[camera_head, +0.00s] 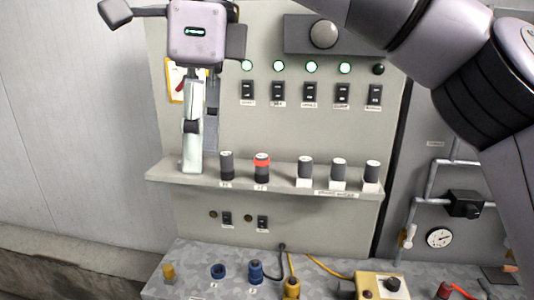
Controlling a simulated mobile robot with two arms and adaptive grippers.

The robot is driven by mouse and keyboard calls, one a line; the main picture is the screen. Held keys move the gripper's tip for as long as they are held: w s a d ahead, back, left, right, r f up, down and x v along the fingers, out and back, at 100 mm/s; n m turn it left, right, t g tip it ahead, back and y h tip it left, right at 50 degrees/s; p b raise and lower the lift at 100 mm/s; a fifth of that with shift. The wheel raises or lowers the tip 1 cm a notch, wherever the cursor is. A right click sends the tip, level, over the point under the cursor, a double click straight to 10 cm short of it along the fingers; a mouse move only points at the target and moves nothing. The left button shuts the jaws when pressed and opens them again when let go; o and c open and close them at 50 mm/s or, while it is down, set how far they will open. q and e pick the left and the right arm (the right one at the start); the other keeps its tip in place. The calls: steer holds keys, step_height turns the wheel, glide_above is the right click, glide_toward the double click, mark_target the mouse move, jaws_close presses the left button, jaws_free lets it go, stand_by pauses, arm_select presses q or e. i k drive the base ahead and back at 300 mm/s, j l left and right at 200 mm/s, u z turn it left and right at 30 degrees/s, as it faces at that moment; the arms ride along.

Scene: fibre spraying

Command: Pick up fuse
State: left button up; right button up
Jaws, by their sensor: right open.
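Several dark cylinders that look like fuses stand upright on the cabinet's ledge. One is plain dark (227,167), and one has a red band (262,167). My right gripper (190,32) is at the upper left, above the ledge and apart from these cylinders. It is open, and I see nothing held in it. Its left finger is spread out to the left. My left gripper is not in view.
A pale upright device (191,140) stands at the ledge's left end, below my gripper. The ledge (280,186) juts from the cabinet. Below, a grey bench (200,255) carries connectors, cables and a yellow box (382,285). My arm covers the upper right.

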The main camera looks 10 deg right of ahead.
mark_target(261, 161)
steer(key=i+l, duration=0.2)
steer(key=i, duration=0.25)
steer(key=i+l, duration=0.25)
steer(key=i, duration=0.2)
